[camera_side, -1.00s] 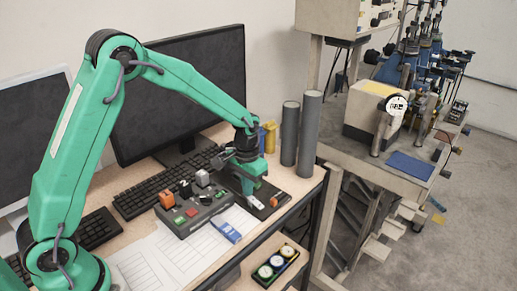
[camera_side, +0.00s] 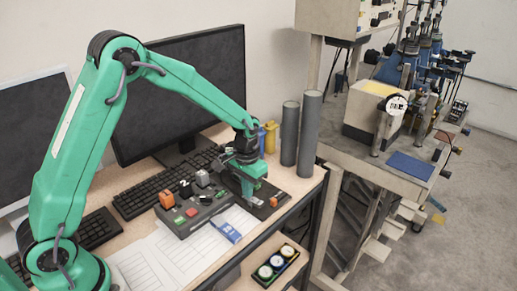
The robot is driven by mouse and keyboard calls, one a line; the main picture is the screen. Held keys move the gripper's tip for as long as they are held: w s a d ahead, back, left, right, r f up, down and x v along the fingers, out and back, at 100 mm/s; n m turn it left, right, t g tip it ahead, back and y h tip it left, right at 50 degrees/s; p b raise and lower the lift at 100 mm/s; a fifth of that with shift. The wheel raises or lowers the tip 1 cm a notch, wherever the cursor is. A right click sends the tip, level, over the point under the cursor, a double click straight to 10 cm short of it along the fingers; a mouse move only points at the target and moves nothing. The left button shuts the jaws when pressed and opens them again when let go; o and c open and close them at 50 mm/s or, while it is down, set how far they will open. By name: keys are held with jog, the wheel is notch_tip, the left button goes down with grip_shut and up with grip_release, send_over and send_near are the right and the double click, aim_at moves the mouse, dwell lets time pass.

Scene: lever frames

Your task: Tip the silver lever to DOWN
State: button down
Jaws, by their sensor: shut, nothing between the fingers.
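A dark grey control box (camera_side: 205,216) lies on the desk, with an orange block (camera_side: 166,200), a pale grey block (camera_side: 202,178) and red and green buttons on its top. I cannot make out for certain which part is the silver lever; the pale grey block is the most silver-looking piece. My gripper (camera_side: 248,190) points down just right of the box, over a dark flat base (camera_side: 268,212) with a small orange piece on it. It is shut and holds nothing. Its fingertips are small and partly lost against the dark base, so contact cannot be told.
Two grey cylinders (camera_side: 309,135) stand behind and right of my gripper, near a yellow object (camera_side: 270,138). A blue object (camera_side: 229,232) lies in front of the box. A keyboard (camera_side: 150,192) and monitor (camera_side: 180,95) stand behind. Paper sheets (camera_side: 160,262) cover the desk front.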

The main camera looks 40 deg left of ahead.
notch_tip(320, 180, up, 7)
dwell(1.1)
jog(key=s+a+r+t, duration=0.2)
jog(key=s+r+t, duration=0.1)
jog(key=s+r, duration=0.8)
jog(key=s+r+t, duration=0.2)
jog(key=s+r, duration=0.1)
jog(key=s, duration=1)
jog(key=shift+a+t, duration=0.25)
jog(key=shift+t, duration=0.05)
